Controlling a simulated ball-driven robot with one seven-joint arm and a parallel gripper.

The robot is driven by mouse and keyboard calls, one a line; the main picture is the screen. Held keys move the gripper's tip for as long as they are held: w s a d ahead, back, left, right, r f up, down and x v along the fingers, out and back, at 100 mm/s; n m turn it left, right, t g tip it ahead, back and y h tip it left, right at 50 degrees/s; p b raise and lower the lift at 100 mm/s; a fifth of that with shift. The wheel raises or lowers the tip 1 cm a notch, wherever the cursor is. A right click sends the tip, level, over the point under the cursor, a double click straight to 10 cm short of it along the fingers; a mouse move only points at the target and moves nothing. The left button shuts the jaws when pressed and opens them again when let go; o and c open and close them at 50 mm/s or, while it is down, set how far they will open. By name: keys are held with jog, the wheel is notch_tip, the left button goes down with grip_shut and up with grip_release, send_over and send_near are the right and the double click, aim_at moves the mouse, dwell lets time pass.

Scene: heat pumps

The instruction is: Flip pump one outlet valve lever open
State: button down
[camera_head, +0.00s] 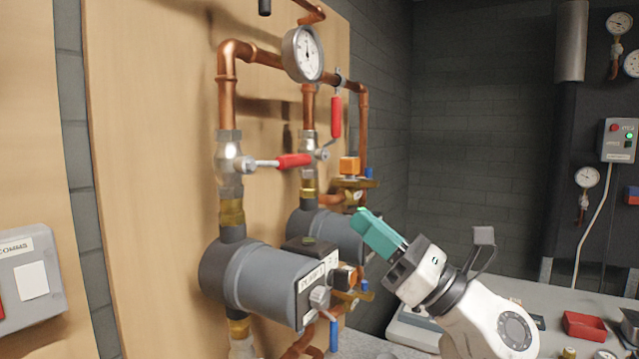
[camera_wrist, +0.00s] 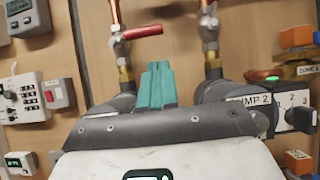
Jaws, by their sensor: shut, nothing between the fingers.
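Pump one (camera_head: 262,280) is the nearer dark grey pump in the head view; its label is too slanted to read surely. Above it is a silver outlet valve (camera_head: 229,158) on the copper pipe. Its red lever (camera_head: 294,160) lies horizontal, pointing right, across the pipe. The red lever also shows horizontal in the wrist view (camera_wrist: 142,32), above and left of my fingers. My gripper (camera_head: 372,228) has teal fingers, shut and empty, below and to the right of the lever and apart from it. In the wrist view my gripper (camera_wrist: 157,75) hides most of pump one.
A second pump (camera_head: 335,232), labelled PUMP 2 in the wrist view, stands behind. Its valve's red lever (camera_head: 336,117) is upright. A round gauge (camera_head: 302,54) sits on the pipe above. Orange-handled brass valves (camera_head: 349,167) are near my fingers. Free air lies right of the pipes.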

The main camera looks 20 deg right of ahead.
aim_at(280, 162)
jog(key=p+x, duration=0.3)
jog(key=x, duration=0.7)
